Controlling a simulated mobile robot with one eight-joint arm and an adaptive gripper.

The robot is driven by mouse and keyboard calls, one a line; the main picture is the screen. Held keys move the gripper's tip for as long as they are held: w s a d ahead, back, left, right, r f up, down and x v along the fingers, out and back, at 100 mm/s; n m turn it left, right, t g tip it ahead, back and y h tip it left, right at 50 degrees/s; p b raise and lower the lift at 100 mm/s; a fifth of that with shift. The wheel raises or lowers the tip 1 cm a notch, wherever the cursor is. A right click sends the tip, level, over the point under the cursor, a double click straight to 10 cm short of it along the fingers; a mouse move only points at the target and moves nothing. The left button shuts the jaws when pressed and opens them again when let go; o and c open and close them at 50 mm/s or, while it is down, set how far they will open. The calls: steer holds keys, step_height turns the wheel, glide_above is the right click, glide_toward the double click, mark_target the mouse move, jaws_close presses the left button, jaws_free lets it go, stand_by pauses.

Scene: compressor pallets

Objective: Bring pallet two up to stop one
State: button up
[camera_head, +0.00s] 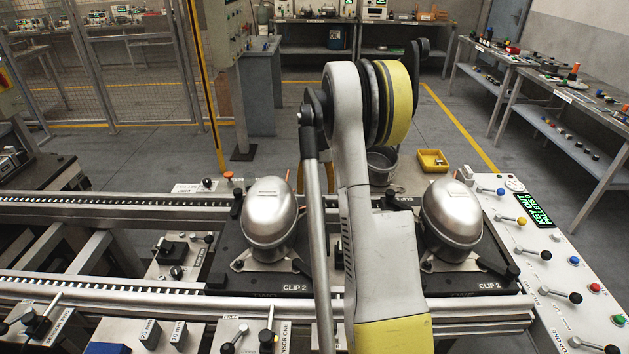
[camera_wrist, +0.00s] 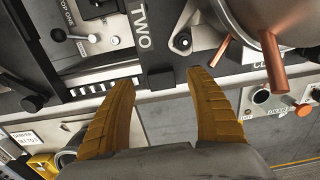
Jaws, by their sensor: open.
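In the wrist view, a dark pallet edge marked TWO (camera_wrist: 144,30) crosses the top middle, with a white plate and part of a steel compressor (camera_wrist: 265,14) with copper stubs. A panel whose label reads "OP ONE", its start cut off (camera_wrist: 88,38), lies left of that edge and has a black-knobbed lever. My gripper (camera_wrist: 160,88) is open and empty, its orange fingers apart below the TWO mark. In the head view, two dark pallets each carry a steel compressor, one at left (camera_head: 270,214) and one at right (camera_head: 452,212). My arm hides the gripper there.
Roller rails (camera_head: 110,203) run left from the pallets. A control panel (camera_head: 541,250) with knobs, levers and a green display stands at right. Switch panels, one marked SENSOR ONE (camera_head: 247,335), line the front. A yellow bin (camera_head: 433,160) sits behind.

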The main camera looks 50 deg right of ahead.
mark_target(315, 197)
steer(key=shift+f+b, duration=0.55)
steer(key=shift+f, duration=1.35)
jaws_close()
steer(key=shift+s+d, duration=0.75)
steer(key=shift+s, duration=0.2)
steer(key=shift+c, duration=0.3)
jaws_free()
steer(key=shift+d, duration=0.1)
